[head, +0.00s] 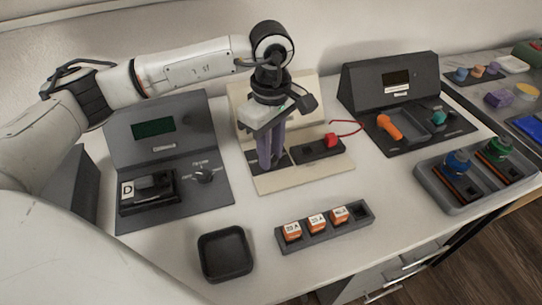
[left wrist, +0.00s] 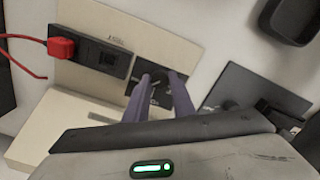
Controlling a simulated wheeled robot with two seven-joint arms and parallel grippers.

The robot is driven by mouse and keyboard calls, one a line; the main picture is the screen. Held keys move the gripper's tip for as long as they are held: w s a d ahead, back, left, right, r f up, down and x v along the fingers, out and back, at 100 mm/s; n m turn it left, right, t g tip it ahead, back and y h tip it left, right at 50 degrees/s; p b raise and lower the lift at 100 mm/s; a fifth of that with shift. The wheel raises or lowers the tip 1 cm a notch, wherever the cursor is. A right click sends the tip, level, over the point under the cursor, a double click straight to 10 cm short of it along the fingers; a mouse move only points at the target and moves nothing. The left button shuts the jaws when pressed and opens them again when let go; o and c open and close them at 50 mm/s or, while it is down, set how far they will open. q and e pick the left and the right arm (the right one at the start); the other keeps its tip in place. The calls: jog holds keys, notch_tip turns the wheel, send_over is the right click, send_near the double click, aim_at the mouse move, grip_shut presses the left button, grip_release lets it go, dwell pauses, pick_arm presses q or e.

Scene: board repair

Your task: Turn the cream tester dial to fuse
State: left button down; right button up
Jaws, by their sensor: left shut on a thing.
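The cream tester (head: 305,179) stands mid-table in the head view, with a cream base and a raised back panel. Its base also shows in the left wrist view (left wrist: 85,25). My left gripper (head: 267,162) reaches down over the tester's left part. In the left wrist view its two purple fingers (left wrist: 158,82) are shut on the tester's dark dial (left wrist: 157,79), which sits on a black plate. The fingers hide much of the dial, and I cannot read its setting. My right gripper is in neither view.
A dark fuse block with a red plug (head: 332,140) and red wire sits beside the dial. A grey tester (head: 215,138) is left, another dark unit (head: 390,78) right. In front are a black tray (head: 226,276) and a rack of orange fuses (head: 318,228).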

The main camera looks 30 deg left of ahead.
pick_arm(q)
jog(key=shift+m+b, duration=0.65)
jog(key=shift+m, duration=0.85)
jog(key=shift+r, duration=0.1)
jog(key=c, duration=1.5)
grip_release()
notch_tip(320, 180, up, 10)
jog(key=shift+r+p, duration=0.15)
jog(key=shift+p, duration=0.2)
